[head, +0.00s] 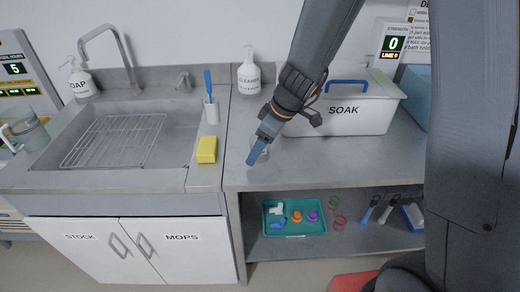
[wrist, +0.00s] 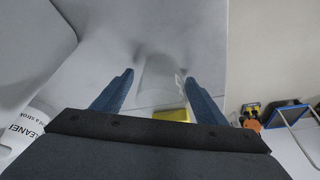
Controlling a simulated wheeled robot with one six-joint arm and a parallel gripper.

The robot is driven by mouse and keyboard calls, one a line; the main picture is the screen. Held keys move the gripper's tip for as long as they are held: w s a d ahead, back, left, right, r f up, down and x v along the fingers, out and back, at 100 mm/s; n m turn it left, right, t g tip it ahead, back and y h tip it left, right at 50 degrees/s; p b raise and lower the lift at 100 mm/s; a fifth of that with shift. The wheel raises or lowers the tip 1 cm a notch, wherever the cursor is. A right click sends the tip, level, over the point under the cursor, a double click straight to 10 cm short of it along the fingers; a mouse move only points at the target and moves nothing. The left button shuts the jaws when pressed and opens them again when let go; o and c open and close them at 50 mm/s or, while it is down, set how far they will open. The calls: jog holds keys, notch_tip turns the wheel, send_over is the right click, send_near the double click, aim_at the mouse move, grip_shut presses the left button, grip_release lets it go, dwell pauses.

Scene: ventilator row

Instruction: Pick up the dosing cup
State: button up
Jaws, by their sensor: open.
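The dosing cup (wrist: 160,75) is a clear, see-through cup. In the wrist view it shows faintly between and just beyond the two blue fingers of my gripper (wrist: 158,92), with a gap to each finger. In the head view the cup (head: 264,147) is on the steel counter, partly hidden behind my gripper (head: 252,158). My gripper is open and points down and left at the cup. I cannot tell whether a finger touches it.
A white SOAK bin (head: 365,111) and a CLEANER bottle (head: 248,77) stand behind on the counter (head: 310,172). A yellow sponge (head: 206,149) lies left, beside the sink (head: 150,165). A teal tray (head: 296,231) sits on the shelf below. The front counter is clear.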

jog(key=c, duration=1.1)
jog(key=shift+r, duration=0.1)
